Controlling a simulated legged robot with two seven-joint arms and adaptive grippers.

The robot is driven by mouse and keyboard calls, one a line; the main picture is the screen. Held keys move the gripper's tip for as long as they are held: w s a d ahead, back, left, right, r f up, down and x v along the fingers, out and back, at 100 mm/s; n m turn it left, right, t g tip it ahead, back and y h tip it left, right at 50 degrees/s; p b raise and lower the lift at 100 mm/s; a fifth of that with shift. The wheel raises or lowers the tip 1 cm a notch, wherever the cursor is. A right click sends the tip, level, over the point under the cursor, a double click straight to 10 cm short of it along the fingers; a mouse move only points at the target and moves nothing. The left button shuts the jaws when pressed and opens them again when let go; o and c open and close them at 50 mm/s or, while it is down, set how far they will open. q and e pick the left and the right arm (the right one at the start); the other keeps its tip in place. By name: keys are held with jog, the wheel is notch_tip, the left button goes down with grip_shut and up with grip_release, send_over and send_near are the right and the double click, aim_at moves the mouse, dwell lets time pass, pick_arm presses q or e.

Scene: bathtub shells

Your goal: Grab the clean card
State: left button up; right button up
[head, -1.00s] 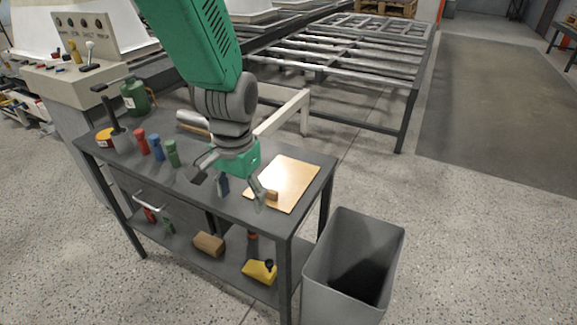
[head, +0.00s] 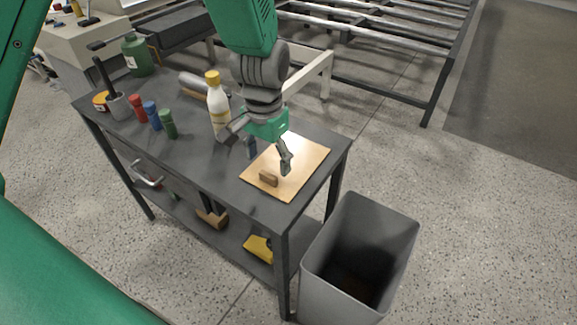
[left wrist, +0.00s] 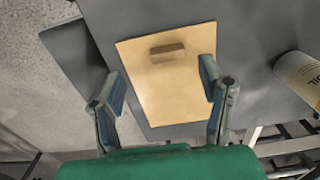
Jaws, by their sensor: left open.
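A flat tan board (head: 306,150) lies on the front right of the dark workbench, and it fills the middle of the left wrist view (left wrist: 175,95). A small brown block (head: 269,178) rests on the board near its front edge; it also shows in the left wrist view (left wrist: 167,51). I cannot tell which of these is the card. My left gripper (head: 264,152) is open and empty above the board. In the left wrist view its fingers (left wrist: 163,90) spread on both sides of the board, with the block beyond the fingertips. My right gripper is not in view.
A white bottle with a yellow cap (head: 218,105) stands left of my left gripper. Red, blue and green cylinders (head: 153,115) stand farther left on the workbench (head: 210,165). A grey bin (head: 400,245) stands on the floor at the right.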

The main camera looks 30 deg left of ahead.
aim_at(266, 176)
pick_arm(q)
jog(key=shift+a+f, duration=0.25)
jog(key=shift+f, duration=0.35)
jog(key=shift+a+f, duration=0.3)
jog(key=shift+f, duration=0.1)
jog(key=f, duration=0.1)
jog(key=f+b, duration=0.1)
jog(key=f, duration=0.1)
jog(key=f+b, duration=0.1)
jog(key=shift+w+d+f, duration=0.15)
jog(key=shift+d+f, duration=0.15)
jog(key=shift+d, duration=0.05)
jog(key=shift+a+r, duration=0.1)
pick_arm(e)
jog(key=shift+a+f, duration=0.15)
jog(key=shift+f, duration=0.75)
pick_arm(q)
jog(key=shift+a, duration=0.25)
jog(key=c, duration=1.2)
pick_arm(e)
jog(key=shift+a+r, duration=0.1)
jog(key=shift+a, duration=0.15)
